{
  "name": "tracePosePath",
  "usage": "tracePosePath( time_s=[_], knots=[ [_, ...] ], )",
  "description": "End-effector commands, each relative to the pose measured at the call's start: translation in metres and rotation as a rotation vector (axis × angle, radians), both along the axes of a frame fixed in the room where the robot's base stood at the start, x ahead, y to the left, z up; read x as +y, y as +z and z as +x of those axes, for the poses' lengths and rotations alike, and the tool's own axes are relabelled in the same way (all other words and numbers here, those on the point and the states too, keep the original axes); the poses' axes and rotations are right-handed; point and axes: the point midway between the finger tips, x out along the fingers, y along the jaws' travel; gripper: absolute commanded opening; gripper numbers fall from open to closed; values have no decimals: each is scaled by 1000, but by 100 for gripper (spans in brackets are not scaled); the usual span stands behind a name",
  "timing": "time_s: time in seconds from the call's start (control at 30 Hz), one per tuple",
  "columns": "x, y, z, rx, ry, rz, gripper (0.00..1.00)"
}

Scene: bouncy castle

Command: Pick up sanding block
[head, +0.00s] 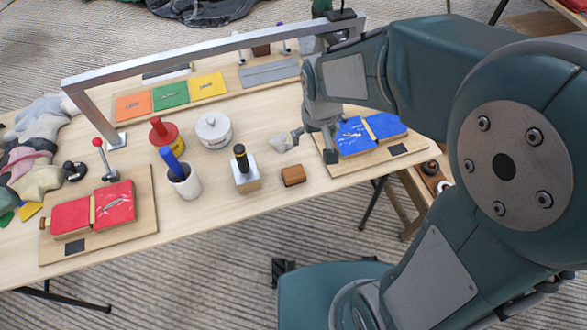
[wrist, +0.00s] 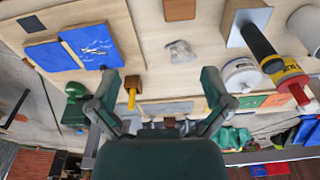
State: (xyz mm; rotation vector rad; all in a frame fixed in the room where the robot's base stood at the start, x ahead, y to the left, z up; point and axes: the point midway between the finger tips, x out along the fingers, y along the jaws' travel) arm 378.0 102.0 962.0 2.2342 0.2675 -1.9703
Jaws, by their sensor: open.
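A small brown block (head: 293,175), which looks like the sanding block, lies on the wooden table in the head view, right of a black-handled tool on a metal base. It also shows at the top edge of the wrist view (wrist: 180,9), partly cut off. My gripper (wrist: 160,88) is open and empty in the wrist view, its two fingers spread apart. The brown block is beyond the fingertips, apart from them.
A crumpled clear item (head: 281,142) lies just behind the block. The black-handled tool (head: 243,168) stands to its left. Blue pads (head: 369,133) on a board lie to the right. A metal frame (head: 215,49) spans the table. Bare table lies in front of the block.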

Motion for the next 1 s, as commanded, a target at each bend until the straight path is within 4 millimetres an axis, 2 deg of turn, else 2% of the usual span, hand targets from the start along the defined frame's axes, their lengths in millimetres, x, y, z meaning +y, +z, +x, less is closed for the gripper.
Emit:
tracePosePath(
  time_s=[0.03, 0.1, 0.23, 0.47, 0.7, 1.0],
  knots=[
    [9, -18, 3, 31, 18, -9, 100],
    [20, -38, 7, 60, 39, -18, 100],
    [35, -69, 11, 102, 67, -32, 100],
    [43, -93, 11, 125, 82, -40, 100],
    [42, -130, 11, 126, 81, -40, 100],
    [42, -158, 14, 124, 81, -41, 100]
  ],
)
